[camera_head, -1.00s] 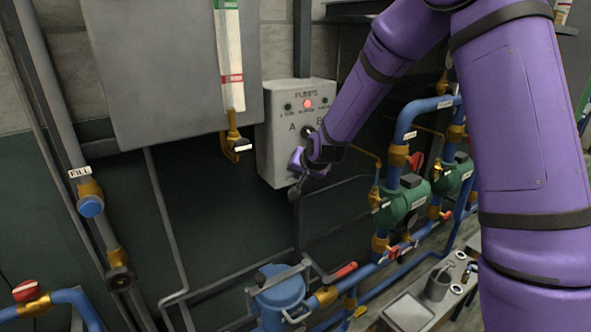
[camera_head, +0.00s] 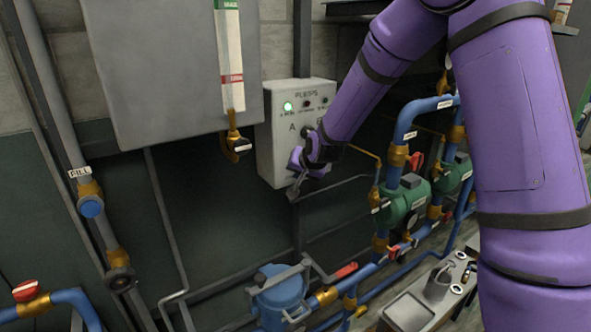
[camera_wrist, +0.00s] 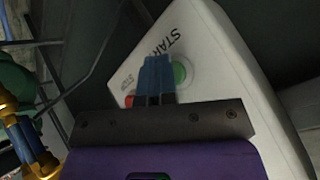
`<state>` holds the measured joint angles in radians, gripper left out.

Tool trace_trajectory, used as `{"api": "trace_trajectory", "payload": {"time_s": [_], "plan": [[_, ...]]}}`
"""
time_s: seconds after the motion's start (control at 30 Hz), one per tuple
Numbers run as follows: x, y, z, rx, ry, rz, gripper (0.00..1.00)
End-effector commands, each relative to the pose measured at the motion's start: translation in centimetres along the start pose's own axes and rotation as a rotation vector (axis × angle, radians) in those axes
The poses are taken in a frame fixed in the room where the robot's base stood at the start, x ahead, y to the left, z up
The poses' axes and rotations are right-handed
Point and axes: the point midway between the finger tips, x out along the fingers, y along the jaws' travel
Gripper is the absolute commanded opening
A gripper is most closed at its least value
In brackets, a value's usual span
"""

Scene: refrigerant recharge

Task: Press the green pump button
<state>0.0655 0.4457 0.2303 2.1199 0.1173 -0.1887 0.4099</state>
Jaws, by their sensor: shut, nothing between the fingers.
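The grey-white PUMPS box (camera_head: 268,150) hangs on the wall in the middle of the head view, with a green lamp (camera_head: 287,106) lit at its top left. In the wrist view the box front (camera_wrist: 215,55) is tilted and shows START lettering, the round green button (camera_wrist: 180,73) and a red button (camera_wrist: 129,101). My gripper (camera_wrist: 156,62) is shut and empty. Its blue fingertips lie beside the green button and cover part of its edge; I cannot tell whether they touch it. In the head view my gripper (camera_head: 294,191) is at the lower front of the box.
A large grey panel (camera_head: 155,70) with a level gauge (camera_head: 230,60) hangs left of the box. Blue pipes with green pumps (camera_head: 405,202) run to the right. A blue vessel (camera_head: 279,293) stands below, and a bench with a tray (camera_head: 408,312) is at lower right.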

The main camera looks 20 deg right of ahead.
Motion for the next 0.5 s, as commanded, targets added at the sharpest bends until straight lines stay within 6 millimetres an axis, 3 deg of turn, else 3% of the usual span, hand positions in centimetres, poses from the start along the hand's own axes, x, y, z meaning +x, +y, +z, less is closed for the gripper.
{"api": "trace_trajectory", "payload": {"time_s": [0.5], "plan": [[-1.2,0.8,0.8,0.0,0.0,0.0,0.0]]}}
